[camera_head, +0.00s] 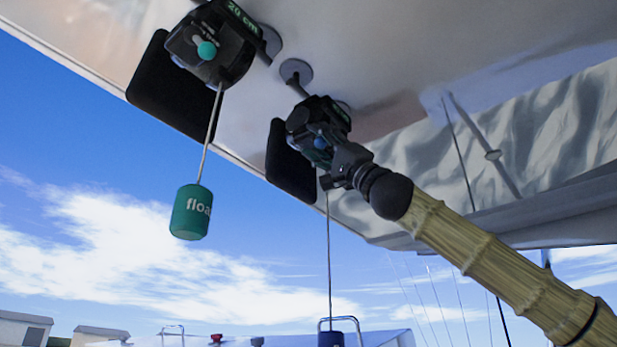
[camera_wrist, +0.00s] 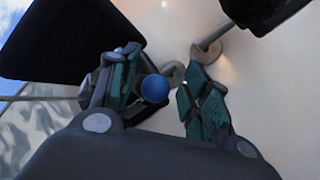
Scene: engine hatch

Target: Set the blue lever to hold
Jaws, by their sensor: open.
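The blue lever's round knob (camera_head: 320,143) shows on the right-hand black unit (camera_head: 334,112), which hangs under the pale surface. The knob also shows as a blue ball in the wrist view (camera_wrist: 154,88). My gripper (camera_head: 328,160) is at this unit, its fingers right by the knob. In the wrist view my gripper (camera_wrist: 163,68) is open, and the knob appears between the two green-padded fingers, nearer the left one. I cannot tell whether a finger touches it. The lever's shaft and any position marks by it are hidden, so its setting cannot be read.
A similar black unit (camera_head: 212,45) with a teal knob (camera_head: 207,50) and a "20 cm" label hangs at upper left. A green float (camera_head: 191,212) hangs from it on a cord. A blue float (camera_head: 330,339) hangs below the right unit. Open sky lies below.

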